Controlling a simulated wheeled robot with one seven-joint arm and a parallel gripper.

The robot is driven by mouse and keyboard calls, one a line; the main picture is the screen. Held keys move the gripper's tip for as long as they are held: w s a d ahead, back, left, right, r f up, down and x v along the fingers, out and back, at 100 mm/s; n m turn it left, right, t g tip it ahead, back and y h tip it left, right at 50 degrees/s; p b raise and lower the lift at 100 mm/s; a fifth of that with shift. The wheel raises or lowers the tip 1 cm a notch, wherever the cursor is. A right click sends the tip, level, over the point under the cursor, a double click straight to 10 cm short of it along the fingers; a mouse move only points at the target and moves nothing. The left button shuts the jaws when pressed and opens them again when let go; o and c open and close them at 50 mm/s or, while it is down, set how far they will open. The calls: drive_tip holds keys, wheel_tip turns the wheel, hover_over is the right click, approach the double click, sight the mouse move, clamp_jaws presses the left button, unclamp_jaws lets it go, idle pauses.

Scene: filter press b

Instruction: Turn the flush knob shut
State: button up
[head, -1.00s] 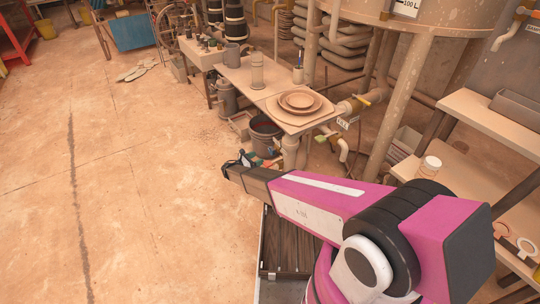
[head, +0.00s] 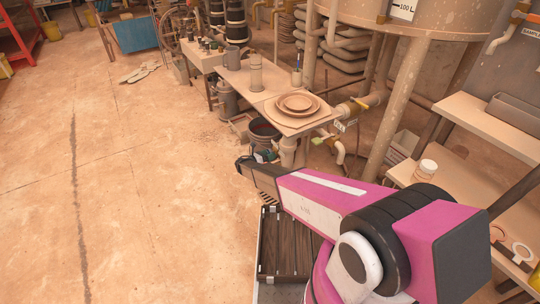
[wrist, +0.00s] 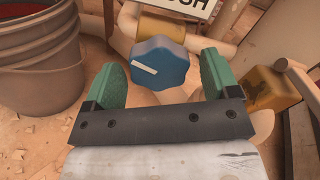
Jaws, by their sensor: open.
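The flush knob (wrist: 162,63) is blue and lobed, with a white line running from upper left to lower right on its face. It sits in front of a brass-coloured valve body (wrist: 161,27). In the wrist view my gripper (wrist: 163,80) is open, with one green pad on each side of the knob. A gap shows on both sides, so the pads look apart from it. A white sign (wrist: 188,6) with part of its lettering is above the knob. In the head view the gripper's end is small and partly hidden beside the arm, and I cannot make out the knob.
A grey bucket (wrist: 40,55) with red contents stands close on the left in the wrist view. A brass-coloured block (wrist: 270,90) and pipework are close on the right. In the head view a table (head: 282,113) with plates stands beyond my gripper. Open floor (head: 150,200) lies to the left.

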drive_tip(key=shift+w+d, duration=0.35)
drive_tip(key=shift+d, duration=0.2)
drive_tip(key=c, duration=0.9)
drive_tip(key=m, duration=0.6)
drive_tip(key=shift+w+a+m, duration=0.1)
drive_tip(key=shift+w+m, duration=0.05)
drive_tip(key=shift+m, duration=0.15)
drive_tip(key=m, duration=0.5)
drive_tip(key=shift+w+a, duration=0.1)
drive_tip(key=shift+m, duration=0.4)
